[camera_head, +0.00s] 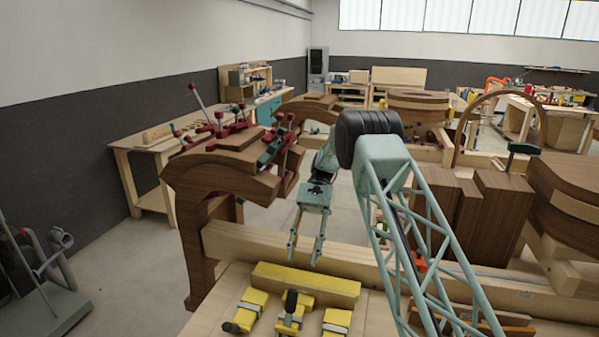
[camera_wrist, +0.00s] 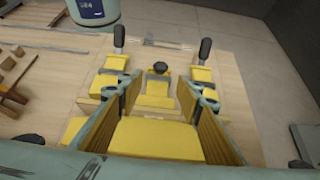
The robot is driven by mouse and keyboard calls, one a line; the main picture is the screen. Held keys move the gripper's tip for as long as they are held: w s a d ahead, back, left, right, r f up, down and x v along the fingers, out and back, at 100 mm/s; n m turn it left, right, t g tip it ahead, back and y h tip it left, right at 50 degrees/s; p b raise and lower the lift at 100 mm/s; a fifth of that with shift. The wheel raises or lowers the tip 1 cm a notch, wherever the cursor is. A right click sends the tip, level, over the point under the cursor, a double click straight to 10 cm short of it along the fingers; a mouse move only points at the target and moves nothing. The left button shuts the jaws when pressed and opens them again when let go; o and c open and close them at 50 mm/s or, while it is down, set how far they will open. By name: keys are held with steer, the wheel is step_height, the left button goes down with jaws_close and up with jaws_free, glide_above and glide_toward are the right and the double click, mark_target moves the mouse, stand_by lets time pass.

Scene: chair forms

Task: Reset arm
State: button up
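My gripper (camera_head: 305,255) hangs with its two fingers pointing down and spread apart, just above a yellow block (camera_head: 305,285) on the light wooden bench. In the wrist view the same yellow block (camera_wrist: 155,138) shows between the spread fingers, apparently below them; I cannot tell whether they touch it. Nothing is visibly held. My arm comes in from the right of the head view and bends at a black joint above the bench.
Yellow clamps with black handles, left (camera_head: 245,310), middle (camera_head: 292,312) and right (camera_head: 336,322), stand in front of the block. A brown curved wooden form (camera_head: 225,178) with red clamps rises at left. Dark wooden blocks (camera_head: 495,215) stand at right. Open floor (camera_head: 130,270) lies left.

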steer(key=s+d+r+t+b, duration=0.2)
steer(key=s+r, duration=0.1)
steer(key=r, duration=0.4)
steer(key=s+d+r+t+b, duration=0.2)
steer(key=s+d+r, duration=0.1)
steer(key=r, duration=0.3)
steer(key=s+d+r+n+t+h+b, duration=0.1)
steer(key=s+d+r+t+b, duration=0.4)
steer(key=s+r, duration=0.6)
steer(key=s+d+f+n+t+h+b, duration=0.1)
steer(key=s+d+b, duration=0.15)
steer(key=s, duration=0.65)
steer(key=s+d+f+t+b, duration=0.1)
steer(key=s+d, duration=0.3)
steer(key=s, duration=0.6)
steer(key=s+d+f+t+b, duration=0.1)
steer(key=s+f, duration=0.2)
steer(key=s, duration=0.4)
steer(key=s+d+f+n+t+h+b, duration=0.1)
steer(key=s+d+f+t+b, duration=0.1)
steer(key=s+f, duration=0.2)
steer(key=shift+s+t, duration=0.3)
steer(key=shift+s, duration=1.35)
steer(key=shift+d, duration=0.1)
